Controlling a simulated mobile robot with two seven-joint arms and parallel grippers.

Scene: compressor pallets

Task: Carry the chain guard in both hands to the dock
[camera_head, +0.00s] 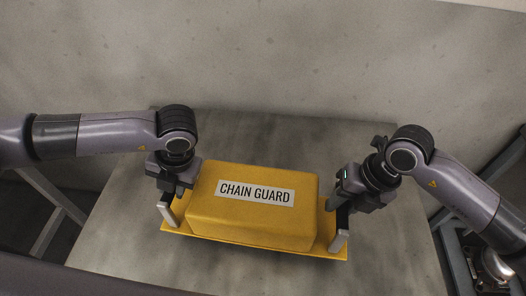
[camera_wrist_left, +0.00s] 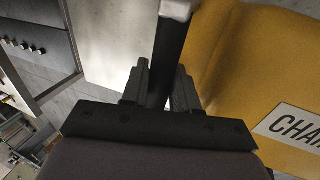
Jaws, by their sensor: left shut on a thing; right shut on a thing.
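The chain guard (camera_head: 255,218) is a yellow box with a flat flange and a white label reading CHAIN GUARD. In the head view it is at the centre, slightly tilted in the picture, over a grey tabletop. My left gripper (camera_head: 173,199) is shut on its left end, and my right gripper (camera_head: 338,217) is shut on its right end. In the left wrist view the yellow side of the chain guard (camera_wrist_left: 245,60) and part of its label fill the right. I cannot tell whether its underside touches the tabletop. The dock is not identifiable in these views.
The grey tabletop (camera_head: 130,205) has bare room left, right and behind the guard. A plain concrete wall (camera_head: 270,60) rises behind it. A dark metal frame with machinery (camera_head: 490,265) stands at the lower right. The left wrist view shows a grey cabinet with several dark knobs (camera_wrist_left: 22,45).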

